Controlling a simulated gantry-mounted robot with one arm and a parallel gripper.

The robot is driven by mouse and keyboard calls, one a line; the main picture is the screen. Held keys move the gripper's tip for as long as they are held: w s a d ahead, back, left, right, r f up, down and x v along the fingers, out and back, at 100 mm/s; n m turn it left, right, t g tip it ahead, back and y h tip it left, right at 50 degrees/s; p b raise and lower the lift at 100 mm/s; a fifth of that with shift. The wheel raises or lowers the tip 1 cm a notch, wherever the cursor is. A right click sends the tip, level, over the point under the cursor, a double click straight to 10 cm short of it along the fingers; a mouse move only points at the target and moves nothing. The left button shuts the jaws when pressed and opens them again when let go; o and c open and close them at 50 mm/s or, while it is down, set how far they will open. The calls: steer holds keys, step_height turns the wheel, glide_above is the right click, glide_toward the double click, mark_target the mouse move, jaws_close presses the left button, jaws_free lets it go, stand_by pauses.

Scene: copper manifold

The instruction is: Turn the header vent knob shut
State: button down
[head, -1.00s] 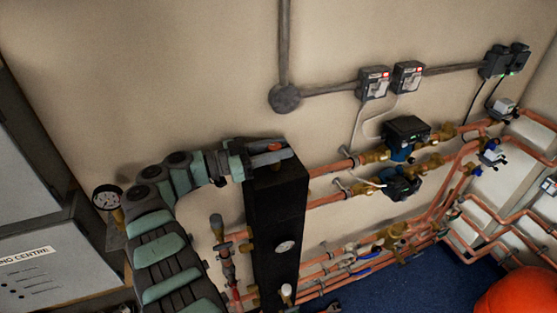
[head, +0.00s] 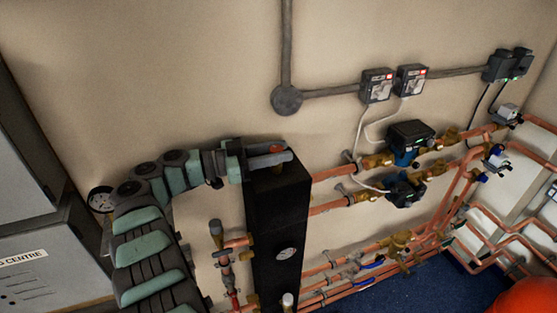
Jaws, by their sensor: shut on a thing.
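The black header (head: 283,220) stands upright against the wall in the lower middle of the head view. The header vent knob (head: 277,149) shows as a small red-orange patch at the top of the header. My gripper (head: 274,155) reaches in from the left over the header's top. Its grey fingers lie on either side of the knob and are shut on it. The fingers hide most of the knob, so its turn position cannot be told.
A round gauge (head: 101,199) is left of my arm, partly behind it. Copper pipes (head: 328,175) with pumps (head: 408,140) run right from the header. A grey cabinet (head: 40,260) stands at left. An orange object (head: 525,293) is at lower right.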

steer(key=shift+a+r+b, duration=0.25)
steer(key=shift+a+b, duration=0.05)
steer(key=shift+b, duration=0.1)
steer(key=c, duration=1.5)
jaws_free()
steer(key=o, duration=0.3)
steer(key=shift+a, duration=0.15)
steer(key=shift+o, duration=0.7)
steer(key=shift+d+f, duration=0.1)
steer(key=shift+d, duration=0.1)
step_height(320, 180, up, 13)
steer(key=p, duration=0.2)
step_height(320, 180, up, 7)
steer(key=p, duration=0.7)
glide_above(276, 148)
steer(key=shift+w, duration=0.1)
